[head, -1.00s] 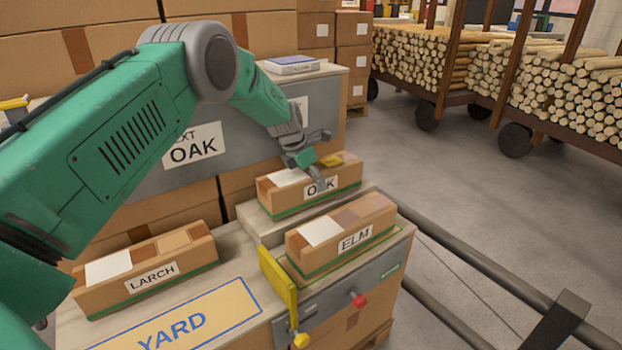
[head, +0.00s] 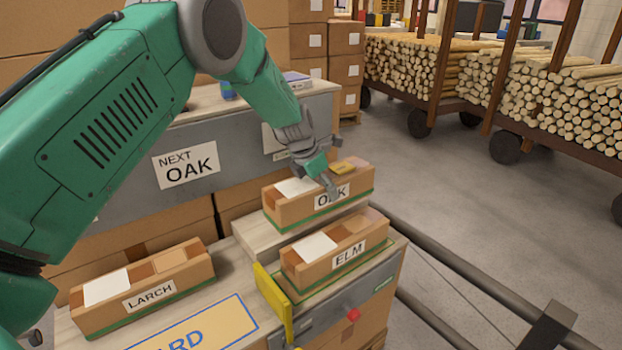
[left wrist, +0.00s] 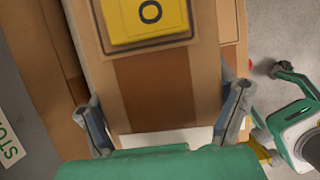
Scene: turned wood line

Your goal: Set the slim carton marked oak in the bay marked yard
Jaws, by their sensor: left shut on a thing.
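The slim carton marked OAK (head: 290,212) is brown with a green strip along its base. It sits on a raised pale block behind the ELM carton. My left gripper (head: 325,183) is shut on it from above, one finger across the OAK label. In the left wrist view the carton (left wrist: 160,90) lies between the two fingers (left wrist: 165,122), with a yellow plate (left wrist: 145,20) on its top. The bay marked YARD (head: 215,325) is a blue-outlined area on the bench at the bottom, its first letter cut off by the frame.
The LARCH carton (head: 146,287) lies behind YARD at the left. A yellow upright divider (head: 272,303) stands between YARD and the ELM carton (head: 335,255). A grey panel (head: 225,150) reading NEXT OAK stands behind. Rails (head: 440,255) run at the right.

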